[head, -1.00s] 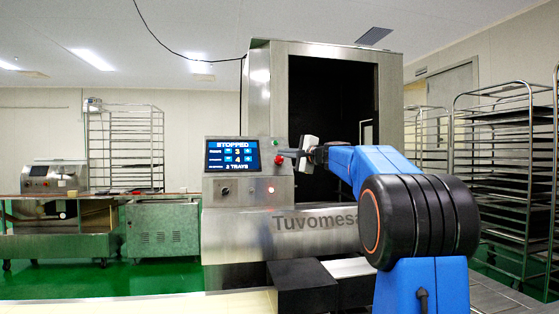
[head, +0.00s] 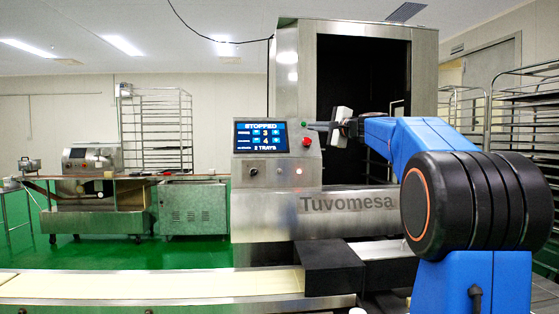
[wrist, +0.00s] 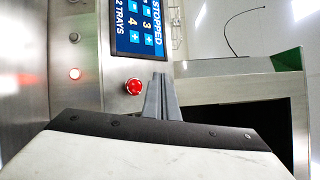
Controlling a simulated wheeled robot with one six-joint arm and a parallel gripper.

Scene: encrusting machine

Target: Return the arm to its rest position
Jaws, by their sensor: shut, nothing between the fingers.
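My gripper (head: 314,126) is shut and empty in front of the machine's control panel. In the head view its tip appears level with the green button and above the red button (head: 306,142); contact cannot be told there. In the wrist view the closed fingers (wrist: 161,92) point at the panel, just right of the red button (wrist: 134,87) and apart from it in the picture. The screen (head: 261,136) reads STOPPED, with 3, 4 and 2 TRAYS. My blue arm reaches in from the right and is bent.
The steel encrusting machine (head: 285,80) fills the centre, with a dark opening at right. A pale conveyor belt (head: 150,284) runs along the front, by a black block (head: 334,268). Racks (head: 525,110) stand at right.

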